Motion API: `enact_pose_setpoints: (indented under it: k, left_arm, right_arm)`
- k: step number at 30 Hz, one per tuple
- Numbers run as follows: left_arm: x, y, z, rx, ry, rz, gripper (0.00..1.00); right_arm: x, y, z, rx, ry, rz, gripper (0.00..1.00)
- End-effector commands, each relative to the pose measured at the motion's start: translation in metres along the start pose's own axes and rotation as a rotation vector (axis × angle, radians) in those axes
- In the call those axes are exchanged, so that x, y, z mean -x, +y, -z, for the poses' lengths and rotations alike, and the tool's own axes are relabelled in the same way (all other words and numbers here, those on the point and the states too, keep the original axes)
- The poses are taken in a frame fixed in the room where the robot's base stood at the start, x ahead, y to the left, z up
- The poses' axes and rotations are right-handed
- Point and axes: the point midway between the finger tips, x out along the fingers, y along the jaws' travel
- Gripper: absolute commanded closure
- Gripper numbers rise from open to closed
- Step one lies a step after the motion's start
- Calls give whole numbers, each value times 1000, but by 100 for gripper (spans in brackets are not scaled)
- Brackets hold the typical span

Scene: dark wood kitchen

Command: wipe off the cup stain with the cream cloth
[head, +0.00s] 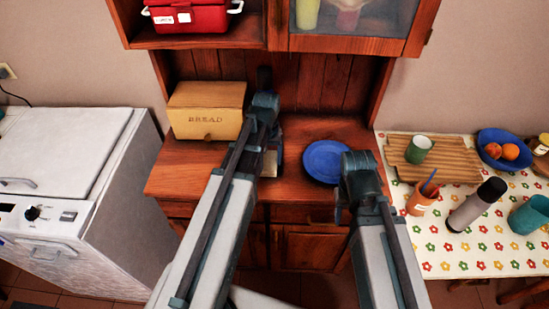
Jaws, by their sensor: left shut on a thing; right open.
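The cream cloth (270,163) shows as a small pale patch low on the wooden cupboard's counter, partly hidden by my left arm. My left gripper (278,155) is over the counter between the bread box and the blue plate, shut on the cloth; its fingertips are mostly hidden by the arm. My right gripper (343,213) is open and empty near the counter's front edge, just in front of the blue plate, and its fingers are hard to make out. I cannot see the cup stain; my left arm covers part of the counter.
The bread box (205,122) stands at the counter's left, and the blue plate (325,161) lies right of the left gripper. A white stove (75,165) is at left. The flowered table (440,245) at right holds a green cup (419,148), a flask (473,208) and fruit.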

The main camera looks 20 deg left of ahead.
Motion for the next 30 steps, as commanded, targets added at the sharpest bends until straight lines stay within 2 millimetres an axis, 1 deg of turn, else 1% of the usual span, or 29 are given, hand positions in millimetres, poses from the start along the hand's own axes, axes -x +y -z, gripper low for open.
enact_pose_setpoints:
  k: [8,11,21,30]
  left_arm:
    - [0,-4,0,1,1,-1,76]
    - [0,-9,0,1,1,-1,76]
    - [-3,-37,0,2,2,0,76]
    - [-3,-43,1,1,2,4,76]
  right_arm:
    - [0,0,0,0,0,0,50]
    - [0,0,0,0,0,0,50]
    - [-3,0,0,0,0,0,50]
    - [-3,0,0,0,0,0,50]
